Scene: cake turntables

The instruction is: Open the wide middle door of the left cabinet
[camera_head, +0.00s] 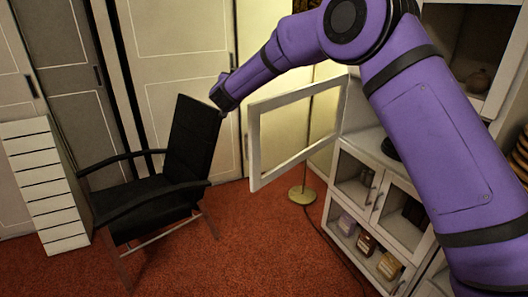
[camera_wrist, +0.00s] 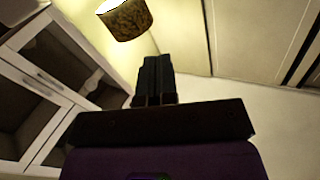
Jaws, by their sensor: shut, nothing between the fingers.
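The white cabinet (camera_head: 350,140) stands at the right in the head view, partly hidden behind my purple arm. Its wide middle door (camera_head: 255,150), a white frame with a see-through pane, is swung well out to the left, leaving the middle compartment open. My gripper (camera_head: 219,104) is left of the door's free edge, apart from it in the picture, and overlaps the top of the black chair's back. In the wrist view my gripper's black fingers (camera_wrist: 154,72) are together and empty. Part of a white cabinet with glass doors (camera_wrist: 52,92) shows left there.
A black armchair (camera_head: 185,150) stands left of the open door. A white drawer stack (camera_head: 48,195) and white wardrobe doors (camera_head: 185,60) are behind. A lamp base (camera_head: 302,195) stands below the door; its shade (camera_wrist: 126,18) shows in the wrist view. Red carpet (camera_head: 250,240) is clear in front.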

